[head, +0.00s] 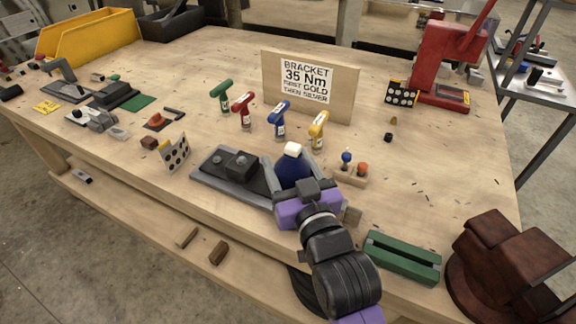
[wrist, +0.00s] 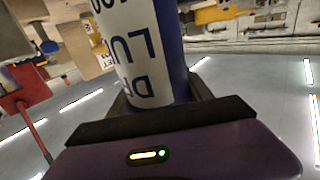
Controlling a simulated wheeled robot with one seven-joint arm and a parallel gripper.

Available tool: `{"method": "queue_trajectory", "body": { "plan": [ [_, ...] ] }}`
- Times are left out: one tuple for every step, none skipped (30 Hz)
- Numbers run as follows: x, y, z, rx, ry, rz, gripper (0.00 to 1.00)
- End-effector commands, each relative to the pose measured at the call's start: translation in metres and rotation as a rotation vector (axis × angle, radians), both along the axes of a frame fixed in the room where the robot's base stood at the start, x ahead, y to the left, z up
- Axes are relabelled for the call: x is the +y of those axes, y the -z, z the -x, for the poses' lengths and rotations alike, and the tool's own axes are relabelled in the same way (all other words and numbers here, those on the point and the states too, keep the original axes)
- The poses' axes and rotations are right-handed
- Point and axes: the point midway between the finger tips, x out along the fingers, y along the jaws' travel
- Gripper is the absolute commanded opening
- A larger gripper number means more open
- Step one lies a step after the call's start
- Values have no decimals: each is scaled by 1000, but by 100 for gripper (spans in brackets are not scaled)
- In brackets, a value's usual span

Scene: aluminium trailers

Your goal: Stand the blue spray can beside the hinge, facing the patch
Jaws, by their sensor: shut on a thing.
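The blue spray can (head: 293,170) has a white cap and stands upright in my gripper (head: 305,190), near the front middle of the bench. In the wrist view my gripper (wrist: 165,103) is shut around the can (wrist: 150,45), whose white label with blue letters faces the camera. The can's lower part is hidden behind my gripper in the head view. A grey metal piece (head: 97,119), possibly the hinge, lies at the left of the bench. A flat green patch (head: 138,102) lies just behind it, and a small yellow patch (head: 46,107) lies farther left. I cannot tell which patch is meant.
A grey tray with a dark block (head: 238,166) is left of my gripper. Colored T-handled tools (head: 280,116) stand behind, before a sign (head: 309,82). A dotted plate (head: 174,153) stands left of the tray. A green block (head: 402,257) and a red press (head: 447,62) are at the right.

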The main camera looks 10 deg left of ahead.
Motion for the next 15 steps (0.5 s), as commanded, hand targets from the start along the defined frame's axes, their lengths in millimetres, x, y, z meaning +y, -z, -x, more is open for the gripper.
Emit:
{"method": "queue_trajectory", "body": {
  "plan": [
    [0, 4, 0, -1, 0, 0, 0],
    [0, 6, 0, -2, 0, -1, 0],
    [0, 7, 0, -3, 0, -1, 0],
    [0, 7, 0, -3, 0, -1, 0],
    [0, 7, 0, -4, 0, -2, 0],
    [0, 7, 0, -4, 0, -1, 0],
    [0, 7, 0, -4, 0, -1, 0],
    [0, 7, 0, -4, 0, -2, 0],
    [0, 7, 0, -4, 0, -1, 0],
    [0, 7, 0, -4, 0, -2, 0],
    [0, 7, 0, -4, 0, -2, 0],
    [0, 8, 0, -4, 0, -2, 0],
    [0, 9, 0, -3, 0, -1, 0],
    [0, 10, 0, -3, 0, -1, 0],
    [0, 11, 0, -1, 0, 0, 63]
  ]
}}
